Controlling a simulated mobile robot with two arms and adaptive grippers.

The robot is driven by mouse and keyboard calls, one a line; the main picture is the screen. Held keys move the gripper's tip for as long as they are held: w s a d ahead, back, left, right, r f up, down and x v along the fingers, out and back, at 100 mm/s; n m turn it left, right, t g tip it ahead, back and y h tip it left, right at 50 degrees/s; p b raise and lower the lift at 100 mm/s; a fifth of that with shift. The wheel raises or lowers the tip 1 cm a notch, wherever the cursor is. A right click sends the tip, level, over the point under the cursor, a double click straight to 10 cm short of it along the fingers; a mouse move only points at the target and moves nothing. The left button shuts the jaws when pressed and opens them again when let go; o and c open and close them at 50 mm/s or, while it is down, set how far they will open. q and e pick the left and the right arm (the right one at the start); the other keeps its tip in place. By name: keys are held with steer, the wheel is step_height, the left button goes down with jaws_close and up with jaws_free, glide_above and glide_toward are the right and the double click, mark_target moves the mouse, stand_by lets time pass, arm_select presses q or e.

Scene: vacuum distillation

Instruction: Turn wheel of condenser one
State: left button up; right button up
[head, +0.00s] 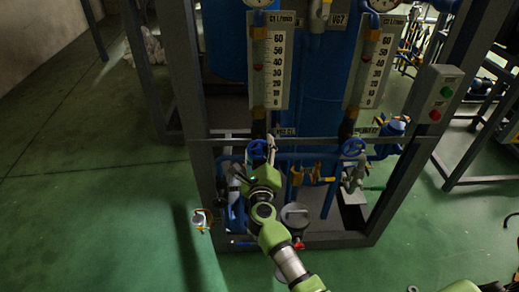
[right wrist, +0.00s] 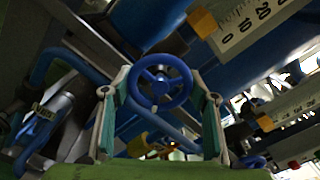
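A blue handwheel (head: 257,147) sits below the left flow gauge, which is labelled C1 (head: 269,66), on the front of the rig. My right gripper (head: 262,163) reaches up to it from below and partly covers it. In the right wrist view the blue wheel (right wrist: 160,80) lies between the two spread fingertips (right wrist: 159,76), one on each side of its rim. The fingers are wide apart; I cannot tell whether they touch the rim. The wheel's spokes and hub show clearly. My left gripper is not in view.
A second blue wheel (head: 353,147) sits below the right gauge (head: 376,65). Grey frame posts (head: 188,75) flank the rig. Brass-coloured valves (head: 312,174) and blue pipes lie close on the right. A button box (head: 439,92) is on the right post. The green floor (head: 90,190) is clear at left.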

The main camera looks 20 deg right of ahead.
steer(key=shift+r+n+p, duration=0.15)
steer(key=shift+n+p, duration=0.45)
steer(key=shift+p, duration=0.1)
steer(key=shift+n, duration=0.5)
steer(key=shift+f, duration=0.2)
steer(key=o, duration=1.2)
steer(key=shift+c, duration=0.2)
